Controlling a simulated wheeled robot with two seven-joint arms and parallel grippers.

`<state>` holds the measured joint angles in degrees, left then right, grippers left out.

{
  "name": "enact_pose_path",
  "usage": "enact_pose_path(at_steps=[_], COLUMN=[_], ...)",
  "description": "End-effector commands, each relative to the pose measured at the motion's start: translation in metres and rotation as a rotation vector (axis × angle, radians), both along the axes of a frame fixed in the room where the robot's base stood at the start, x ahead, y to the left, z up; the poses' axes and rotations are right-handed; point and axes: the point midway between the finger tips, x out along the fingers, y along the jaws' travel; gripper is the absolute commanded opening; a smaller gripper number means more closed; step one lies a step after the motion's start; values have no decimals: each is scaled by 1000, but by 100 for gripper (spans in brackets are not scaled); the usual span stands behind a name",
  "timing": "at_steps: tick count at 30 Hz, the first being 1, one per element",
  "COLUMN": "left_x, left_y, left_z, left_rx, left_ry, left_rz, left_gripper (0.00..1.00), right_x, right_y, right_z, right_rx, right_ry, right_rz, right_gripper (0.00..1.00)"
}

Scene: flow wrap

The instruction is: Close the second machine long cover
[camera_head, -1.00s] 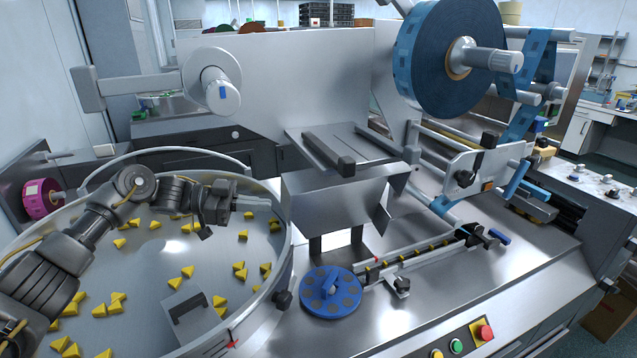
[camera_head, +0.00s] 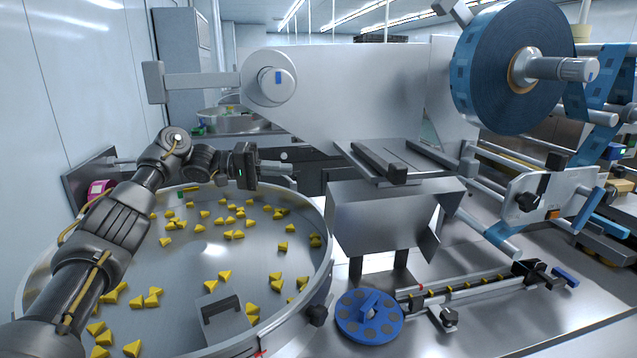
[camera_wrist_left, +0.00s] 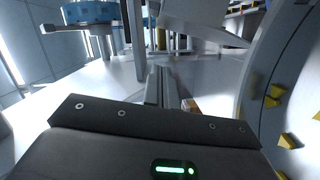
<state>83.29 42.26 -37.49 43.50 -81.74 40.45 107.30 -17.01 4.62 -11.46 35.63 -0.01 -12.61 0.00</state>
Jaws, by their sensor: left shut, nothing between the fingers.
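No part in the head view can be told for certain as the long cover. The wrapping machine has a grey upright panel (camera_head: 350,95) and a sloping metal hood (camera_head: 390,215) beside the bowl (camera_head: 325,240). My left gripper (camera_head: 292,169) is above the far right rim of the bowl in the head view, pointing right. It touches nothing that I can make out. In the left wrist view its fingers (camera_wrist_left: 160,82) are together and empty, pointing towards the machine. My right gripper is not in view.
Yellow triangular pieces (camera_head: 232,235) lie scattered in the bowl. A blue film roll (camera_head: 505,65) hangs at upper right. A blue disc (camera_head: 370,316) and a narrow rail (camera_head: 470,290) lie on the metal deck. A metal platform (camera_head: 405,160) juts out above the hood.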

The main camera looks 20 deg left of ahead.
Motion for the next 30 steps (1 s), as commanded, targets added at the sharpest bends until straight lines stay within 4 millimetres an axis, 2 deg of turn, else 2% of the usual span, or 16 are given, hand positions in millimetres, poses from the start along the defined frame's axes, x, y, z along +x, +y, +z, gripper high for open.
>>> enact_pose_path(at_steps=[11,21,30], left_x=[28,3,-4], left_y=[-77,-92,-96], left_z=[-2,-13,-16], left_rx=[0,2,0], left_ry=[0,-1,-2], left_rz=[-3,-2,1], left_gripper=[0,0,0], right_x=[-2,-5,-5], right_y=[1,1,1], right_z=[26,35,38], right_rx=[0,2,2], right_ry=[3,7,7], right_rz=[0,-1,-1], right_gripper=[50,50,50])
